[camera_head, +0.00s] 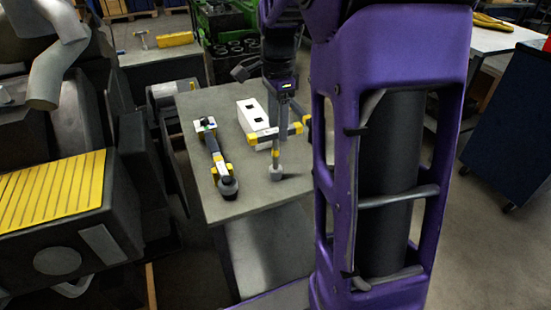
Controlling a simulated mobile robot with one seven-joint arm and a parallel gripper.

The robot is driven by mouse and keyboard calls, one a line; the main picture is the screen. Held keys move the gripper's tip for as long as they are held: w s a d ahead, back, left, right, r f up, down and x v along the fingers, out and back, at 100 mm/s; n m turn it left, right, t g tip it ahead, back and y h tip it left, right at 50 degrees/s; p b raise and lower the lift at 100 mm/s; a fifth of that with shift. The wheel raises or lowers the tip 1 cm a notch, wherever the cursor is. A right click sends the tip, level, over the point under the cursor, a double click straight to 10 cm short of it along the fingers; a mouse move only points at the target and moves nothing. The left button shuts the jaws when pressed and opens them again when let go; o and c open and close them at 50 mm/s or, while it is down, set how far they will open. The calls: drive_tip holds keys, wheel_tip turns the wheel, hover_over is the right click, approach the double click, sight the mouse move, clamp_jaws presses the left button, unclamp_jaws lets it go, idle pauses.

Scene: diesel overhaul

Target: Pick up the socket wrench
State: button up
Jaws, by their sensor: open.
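A T-shaped tool (276,155) is on the grey worktable (245,206). It has a black and yellow crossbar, a yellow band on its shaft and a grey round end towards the near side. A second long dark tool (214,152) with yellow and white bands and a round grey end lies left of it. Both resemble wrenches; I cannot tell for certain which is the socket wrench. My gripper (284,112) is open and points down at the T-shaped tool's crossbar. Contact is unclear, and my arm hides part of this area.
A white block (253,112) with dark square holes stands on the table behind the crossbar. A large dark machine with a yellow ribbed panel (55,190) stands at the left. Green crates (222,18) are behind the table. The table's near end is clear.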

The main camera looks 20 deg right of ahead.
sight(275, 137)
drive_tip(key=f, duration=0.3)
drive_tip(key=f+b, duration=0.1)
drive_tip(key=f, duration=0.1)
drive_tip(key=shift+s+a+f, duration=0.1)
drive_tip(key=shift+a+f, duration=0.05)
drive_tip(key=shift+a, duration=0.15)
clamp_jaws()
idle(1.1)
